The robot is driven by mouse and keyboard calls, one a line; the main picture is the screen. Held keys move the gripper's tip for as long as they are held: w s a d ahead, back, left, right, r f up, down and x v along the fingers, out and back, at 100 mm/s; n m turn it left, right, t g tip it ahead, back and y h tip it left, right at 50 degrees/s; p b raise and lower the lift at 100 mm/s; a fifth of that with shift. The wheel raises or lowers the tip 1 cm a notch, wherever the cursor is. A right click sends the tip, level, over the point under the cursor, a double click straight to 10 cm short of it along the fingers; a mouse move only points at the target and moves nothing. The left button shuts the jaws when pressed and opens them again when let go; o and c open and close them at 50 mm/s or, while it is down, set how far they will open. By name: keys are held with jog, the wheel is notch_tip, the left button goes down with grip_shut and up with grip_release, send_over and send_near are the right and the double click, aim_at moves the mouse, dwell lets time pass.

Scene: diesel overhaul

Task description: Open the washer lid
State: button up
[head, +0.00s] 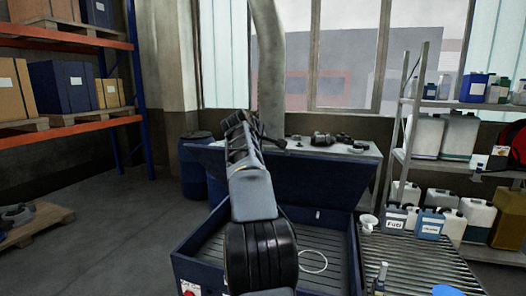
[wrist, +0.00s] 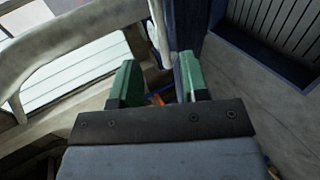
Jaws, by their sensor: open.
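The washer is a dark blue basin (head: 335,278) at the bottom centre of the head view, and its inside shows. Its dark blue lid (head: 320,185) stands raised and tilted back behind the basin. My arm crosses in front and hides part of both. My gripper (head: 240,125) reaches up and forward beyond the basin, near the lid's upper edge in the picture; I cannot tell if it touches. In the wrist view my gripper (wrist: 157,85) shows two green fingers apart with nothing clearly between them.
A workbench (head: 365,160) with dark parts stands behind the lid, near a blue barrel (head: 192,165). A slatted metal table (head: 410,262) adjoins the basin at right. Shelves of containers (head: 432,155) stand farther right. A pale ring (head: 313,261) lies in the basin. Floor at left is open.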

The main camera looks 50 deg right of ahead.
jog(key=shift+b+v, duration=0.3)
jog(key=shift+v, duration=1.6)
